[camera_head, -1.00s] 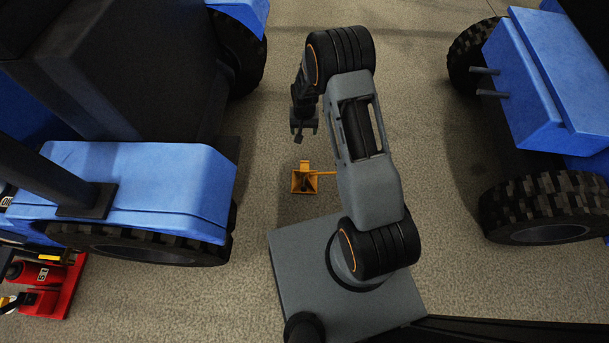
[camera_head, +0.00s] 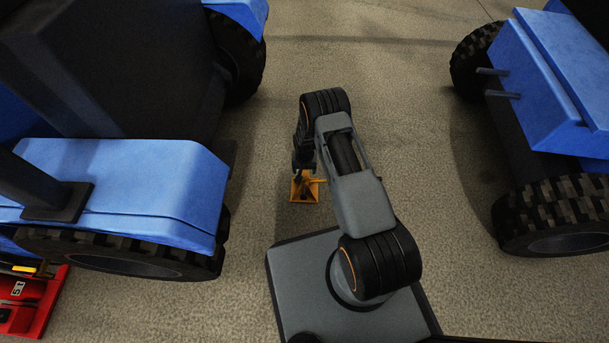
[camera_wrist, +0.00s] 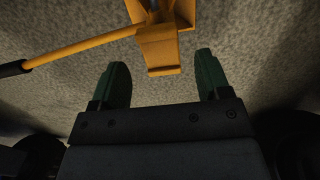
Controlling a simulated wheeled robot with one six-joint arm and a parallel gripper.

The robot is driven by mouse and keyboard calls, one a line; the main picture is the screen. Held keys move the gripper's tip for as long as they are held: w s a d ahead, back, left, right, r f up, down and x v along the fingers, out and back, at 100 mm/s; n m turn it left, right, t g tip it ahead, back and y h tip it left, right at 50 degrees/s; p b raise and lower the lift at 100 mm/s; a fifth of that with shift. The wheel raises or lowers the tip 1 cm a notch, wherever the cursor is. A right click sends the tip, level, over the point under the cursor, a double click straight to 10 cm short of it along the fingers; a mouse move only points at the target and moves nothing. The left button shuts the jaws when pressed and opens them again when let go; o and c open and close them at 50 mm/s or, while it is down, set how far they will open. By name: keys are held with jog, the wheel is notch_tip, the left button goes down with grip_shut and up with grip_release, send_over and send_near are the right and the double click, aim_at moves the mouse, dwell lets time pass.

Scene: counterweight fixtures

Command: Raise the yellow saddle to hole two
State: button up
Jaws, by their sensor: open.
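A yellow-orange stand (camera_head: 305,190) sits on the floor between two blue vehicles, partly hidden behind my arm in the head view. In the wrist view the stand's upright yellow part (camera_wrist: 160,48) is at top centre, ending in a small lip. A yellow bar (camera_wrist: 85,46) with a black grip (camera_wrist: 12,69) runs from it to the left. Which part is the saddle, and any holes, I cannot tell. My gripper (camera_wrist: 161,62) is open, its green fingers either side of the lip's line, with nothing between them. In the head view, my gripper (camera_head: 301,166) is just above the stand.
A blue vehicle (camera_head: 120,185) with large black tyres stands on the left, another (camera_head: 550,85) on the right. A red jack-like unit (camera_head: 32,300) lies at lower left.

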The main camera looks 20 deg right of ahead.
jog(key=shift+f+b, duration=0.4)
jog(key=shift+f, duration=1)
jog(key=c, duration=1.3)
notch_tip(320, 180, up, 4)
jog(key=shift+f+p, duration=0.1)
jog(key=shift+p, duration=1.05)
jog(key=shift+f, duration=0.15)
jog(key=o, duration=1.3)
